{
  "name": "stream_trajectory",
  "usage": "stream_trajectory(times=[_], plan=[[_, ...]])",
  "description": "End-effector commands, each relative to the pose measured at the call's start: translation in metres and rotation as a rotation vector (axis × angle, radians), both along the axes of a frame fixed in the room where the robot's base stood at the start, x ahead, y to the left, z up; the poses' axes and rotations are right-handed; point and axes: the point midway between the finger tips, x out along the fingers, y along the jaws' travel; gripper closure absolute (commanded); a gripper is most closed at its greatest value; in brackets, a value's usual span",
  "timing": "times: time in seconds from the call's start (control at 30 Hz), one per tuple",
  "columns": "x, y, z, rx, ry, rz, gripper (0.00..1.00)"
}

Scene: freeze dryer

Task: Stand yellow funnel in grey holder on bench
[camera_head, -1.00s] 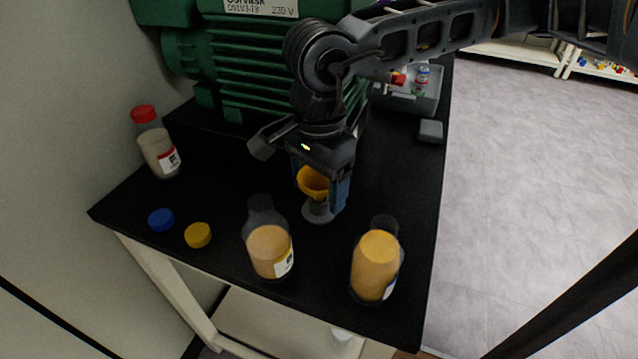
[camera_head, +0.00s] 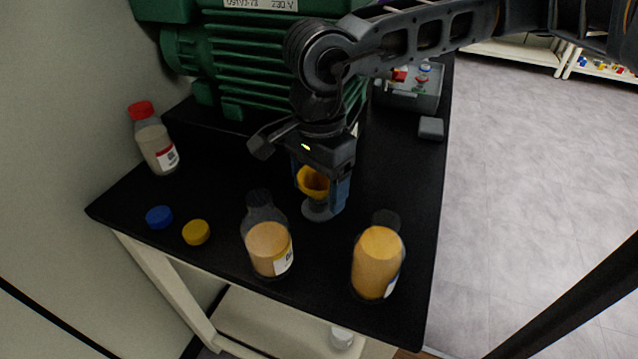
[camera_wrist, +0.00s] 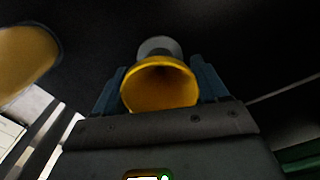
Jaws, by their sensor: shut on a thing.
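The yellow funnel (camera_head: 313,181) is between the fingers of my gripper (camera_head: 322,188), which is shut on it. In the wrist view the funnel (camera_wrist: 160,86) shows its wide mouth towards the camera, with a blue finger of my gripper (camera_wrist: 160,88) on each side. The grey holder (camera_head: 317,212) stands on the black bench directly below the funnel. In the wrist view the holder (camera_wrist: 158,46) shows just beyond the funnel's rim. The funnel looks roughly upright over or in the holder. Its spout is hidden, so I cannot tell how deep it sits.
Two bottles of tan contents (camera_head: 268,245) (camera_head: 377,264) stand near the bench's front edge. A blue cap (camera_head: 159,217) and a yellow cap (camera_head: 196,232) lie at left, with a red-capped bottle (camera_head: 155,143) behind. A green pump (camera_head: 255,70) and grey tray (camera_head: 408,98) are at the back.

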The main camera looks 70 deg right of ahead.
Motion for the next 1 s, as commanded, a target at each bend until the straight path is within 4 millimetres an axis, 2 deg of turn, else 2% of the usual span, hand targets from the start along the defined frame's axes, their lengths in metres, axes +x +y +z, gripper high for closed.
stream_trajectory(times=[0.07,0.1,0.37,0.67,0.77,1.0], plan=[[0.0,0.0,0.0,0.0,0.0,0.0,0.56],[0.0,0.0,0.0,0.0,0.0,0.0,0.26],[0.0,0.0,0.0,0.0,0.0,0.0,0.02],[0.0,0.0,0.003,-0.001,-0.001,0.0,0.0],[0.0,-0.001,0.014,-0.003,-0.001,0.0,0.0],[0.0,-0.001,0.053,-0.004,-0.002,0.001,0.0]])
